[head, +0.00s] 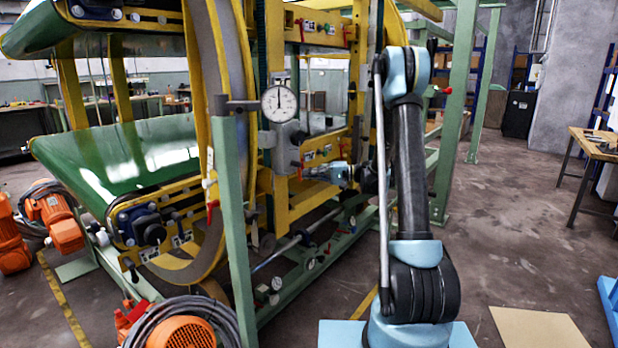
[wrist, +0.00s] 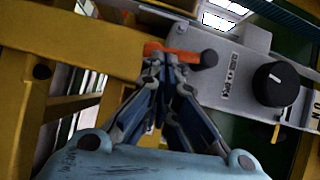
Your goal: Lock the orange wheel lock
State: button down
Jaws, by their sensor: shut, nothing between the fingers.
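The orange wheel lock (wrist: 184,55) shows in the wrist view as a short orange lever on a grey panel, beside a dark round knob end (wrist: 208,58). My gripper (wrist: 167,62) is shut and empty, its fingertips at the lever and covering part of it. I cannot tell whether they touch it. In the head view my gripper (head: 312,173) reaches left from my arm to the yellow frame near the grey panel. The lock is too small to make out clearly there.
A black dial (wrist: 276,84) with a yellow pointer sits right of the lock on the grey panel (wrist: 235,75). A yellow beam (wrist: 70,50) runs left of it. In the head view a round gauge (head: 280,103) and green post (head: 233,220) stand left of my gripper.

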dwell(0.3)
jog(key=w+d+r, duration=0.1)
jog(key=w+d, duration=0.2)
jog(key=d, duration=0.9)
jog(key=shift+d+r, duration=0.2)
jog(key=shift+d, duration=0.2)
jog(key=shift+s, duration=0.15)
